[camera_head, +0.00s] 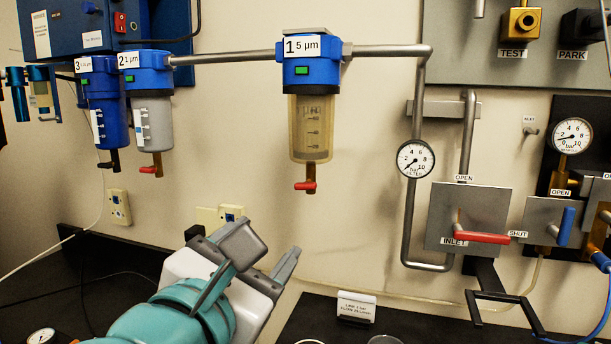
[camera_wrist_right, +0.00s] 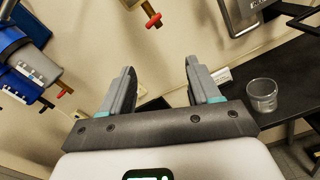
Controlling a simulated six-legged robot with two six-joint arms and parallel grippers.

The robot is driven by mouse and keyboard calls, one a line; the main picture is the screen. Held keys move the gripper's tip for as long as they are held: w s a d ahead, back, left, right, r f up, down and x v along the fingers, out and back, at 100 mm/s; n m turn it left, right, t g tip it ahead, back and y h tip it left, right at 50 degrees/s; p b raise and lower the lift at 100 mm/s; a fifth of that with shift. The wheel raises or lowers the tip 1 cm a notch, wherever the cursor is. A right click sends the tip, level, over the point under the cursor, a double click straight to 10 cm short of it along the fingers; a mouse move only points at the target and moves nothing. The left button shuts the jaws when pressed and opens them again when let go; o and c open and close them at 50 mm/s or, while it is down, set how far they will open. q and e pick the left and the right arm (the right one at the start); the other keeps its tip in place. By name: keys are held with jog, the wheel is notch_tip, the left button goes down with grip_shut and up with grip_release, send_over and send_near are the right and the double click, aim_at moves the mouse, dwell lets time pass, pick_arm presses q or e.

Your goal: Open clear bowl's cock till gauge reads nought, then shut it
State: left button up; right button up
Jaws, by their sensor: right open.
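Filter 1 (5 µm) has a clear, amber-tinted bowl (camera_head: 310,128) under a blue head, hung on the pipe. Below it is its cock with a red handle (camera_head: 304,186), lying sideways; the red handle also shows at the top of the right wrist view (camera_wrist_right: 153,20). The filter gauge (camera_head: 415,160) has its needle pointing lower left, near the low end; the exact reading is too small to tell. My right gripper (camera_head: 264,250) is open and empty, below and left of the cock, apart from it. In the right wrist view its jaws (camera_wrist_right: 160,75) stand wide apart. My left gripper is not in view.
Filters 2 (camera_head: 152,120) and 3 (camera_head: 106,120) hang at left with their own cocks. The red inlet lever (camera_head: 482,238) points to SHUT. A second gauge (camera_head: 572,136) is at right. A sign (camera_head: 356,307) stands on the dark bench; a glass beaker (camera_wrist_right: 262,95) shows in the right wrist view.

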aim_at(304, 188)
jog(key=w+d+r+n+p, duration=0.1)
jog(key=w+d+n+p, duration=0.1)
jog(key=w+p, duration=0.2)
jog(key=w+d+r+n+p, duration=0.1)
jog(key=w+n+p, duration=0.1)
jog(key=w+p, duration=0.2)
jog(key=w+d+r+n+p, duration=0.1)
jog(key=w+d+n+p, duration=0.1)
jog(key=w+p, duration=0.2)
jog(key=shift+x, duration=1.75)
jog(key=shift+w+a, duration=0.1)
jog(key=shift+a, duration=0.15)
jog(key=c, duration=1.1)
jog(key=shift+o, duration=0.2)
jog(key=shift+f+m+b, duration=0.2)
jog(key=shift+m+b, duration=0.2)
jog(key=shift+b, duration=0.35)
jog(key=shift+r+m, duration=0.1)
jog(key=shift+m, duration=0.2)
jog(key=shift+r, duration=0.1)
jog(key=o, duration=1.1)
jog(key=shift+c, duration=0.2)
